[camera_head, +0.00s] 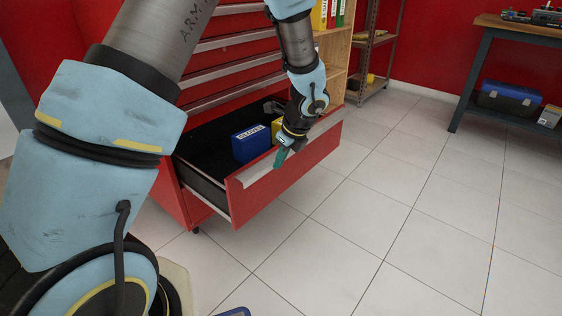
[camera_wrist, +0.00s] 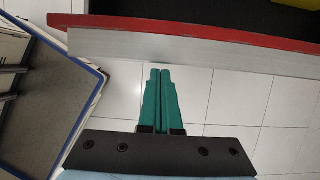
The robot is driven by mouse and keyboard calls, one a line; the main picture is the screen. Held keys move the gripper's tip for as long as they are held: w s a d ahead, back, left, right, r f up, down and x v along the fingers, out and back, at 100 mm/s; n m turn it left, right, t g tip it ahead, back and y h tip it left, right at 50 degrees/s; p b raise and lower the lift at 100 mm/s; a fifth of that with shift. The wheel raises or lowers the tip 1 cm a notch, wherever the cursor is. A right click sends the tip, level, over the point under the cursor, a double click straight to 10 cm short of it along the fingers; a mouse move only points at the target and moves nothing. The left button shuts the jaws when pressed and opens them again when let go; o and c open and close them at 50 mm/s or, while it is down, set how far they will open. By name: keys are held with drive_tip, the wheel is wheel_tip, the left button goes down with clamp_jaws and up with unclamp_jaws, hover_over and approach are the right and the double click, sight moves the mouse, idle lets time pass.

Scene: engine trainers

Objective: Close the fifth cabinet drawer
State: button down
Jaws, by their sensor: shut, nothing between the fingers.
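A red tool cabinet (camera_head: 168,195) stands at the left with several drawers with pale handle strips. Its low drawer (camera_head: 290,180) is pulled far out, and the drawers above it look shut. In the open drawer lie a blue box (camera_head: 251,144) and a yellow item (camera_head: 276,128). My gripper (camera_head: 281,158) is at the top front edge of the open drawer, with its green fingers together and empty. In the wrist view the fingers (camera_wrist: 160,75) point toward the drawer's grey handle strip (camera_wrist: 180,48); I cannot tell whether they touch it.
A wooden shelf (camera_head: 334,52) with binders and a metal rack (camera_head: 370,45) stand behind the cabinet. A workbench (camera_head: 510,30) with a blue toolbox (camera_head: 508,99) beneath is at the right. The tiled floor (camera_head: 370,215) in front of the drawer is clear.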

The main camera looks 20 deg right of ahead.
drive_tip(key=w+a+p, duration=0.6)
drive_tip(key=w, duration=0.5)
drive_tip(key=w+a+p, duration=0.6)
drive_tip(key=w, duration=0.6)
drive_tip(key=shift+a+p, duration=0.35)
drive_tip(key=shift+a, duration=0.05)
drive_tip(key=shift+w, duration=0.1)
